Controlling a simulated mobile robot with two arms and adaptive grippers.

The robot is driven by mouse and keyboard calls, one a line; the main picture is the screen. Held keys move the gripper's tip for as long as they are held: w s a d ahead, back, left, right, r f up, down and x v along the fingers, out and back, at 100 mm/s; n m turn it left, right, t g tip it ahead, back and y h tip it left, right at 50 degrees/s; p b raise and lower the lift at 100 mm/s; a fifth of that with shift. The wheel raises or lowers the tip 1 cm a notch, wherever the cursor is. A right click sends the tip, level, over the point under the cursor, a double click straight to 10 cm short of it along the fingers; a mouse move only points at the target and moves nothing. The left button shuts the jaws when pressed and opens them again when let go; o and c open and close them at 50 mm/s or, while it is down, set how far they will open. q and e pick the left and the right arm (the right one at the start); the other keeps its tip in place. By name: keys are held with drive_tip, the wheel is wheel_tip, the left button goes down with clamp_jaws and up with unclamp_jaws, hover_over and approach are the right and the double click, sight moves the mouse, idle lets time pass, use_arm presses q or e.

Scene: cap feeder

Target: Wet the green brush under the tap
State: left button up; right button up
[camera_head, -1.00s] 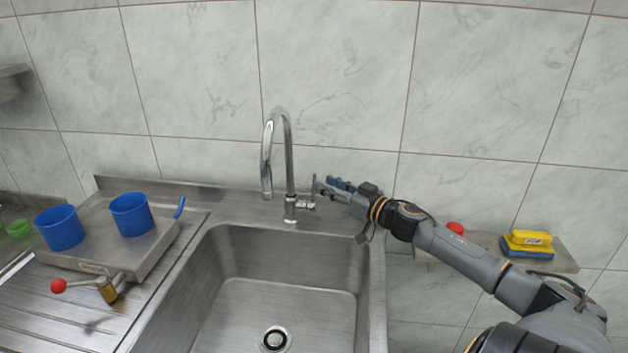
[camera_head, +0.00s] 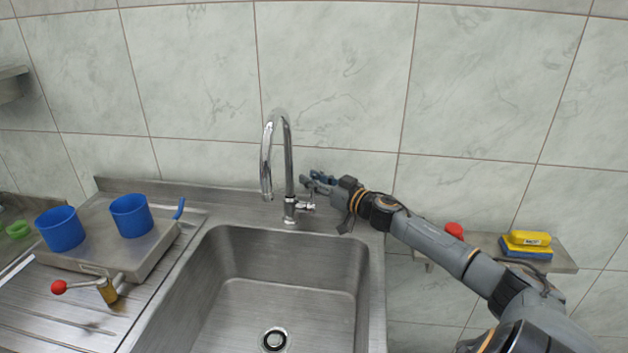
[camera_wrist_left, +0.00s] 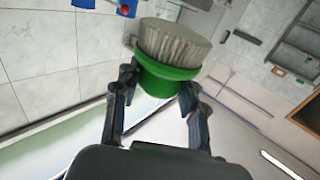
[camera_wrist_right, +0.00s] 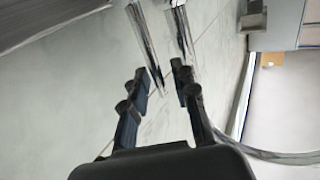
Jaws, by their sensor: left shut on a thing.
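My left gripper (camera_wrist_left: 159,92) is shut on the green brush (camera_wrist_left: 168,78), whose grey bristles point away from the palm in the left wrist view. The left gripper and brush are outside the head view. The chrome tap (camera_head: 288,165) stands behind the sink (camera_head: 285,295), its curved spout pointing down over the back edge. No water shows. My right gripper (camera_head: 308,182) is just right of the tap column, by the side lever, which it partly hides. In the right wrist view its fingers (camera_wrist_right: 162,80) are apart, with chrome tap parts (camera_wrist_right: 178,40) just beyond the tips.
A metal box (camera_head: 150,252) with two blue cups (camera_head: 62,229) (camera_head: 131,216) stands left of the sink. A red-knobbed valve (camera_head: 88,287) projects from its front. A wall shelf (camera_head: 565,263) at right holds yellow and blue sponges (camera_head: 527,245) and a red item (camera_head: 454,229). The basin is empty.

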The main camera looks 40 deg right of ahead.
clamp_jaws()
use_arm(q)
drive_tip(key=shift+f, duration=0.1)
use_arm(e)
drive_tip(key=shift+f, duration=0.1)
use_arm(q)
drive_tip(key=shift+w+f+b, duration=0.1)
drive_tip(key=shift+f+b, duration=0.55)
drive_tip(key=shift+b, duration=0.05)
use_arm(e)
drive_tip(key=shift+s+a+f+n+t, duration=0.15)
drive_tip(key=shift+a+f+n+t, duration=0.15)
drive_tip(key=shift+a+n, duration=0.1)
use_arm(q)
drive_tip(key=shift+f, duration=0.15)
use_arm(e)
drive_tip(key=shift+s+a+r, duration=0.1)
drive_tip(key=shift+r, duration=0.15)
drive_tip(key=shift+o, duration=0.6)
unclamp_jaws()
drive_tip(key=shift+s, duration=0.1)
drive_tip(key=shift+o, duration=0.9)
drive_tip(key=shift+s+r, duration=0.1)
drive_tip(key=shift+r, duration=0.05)
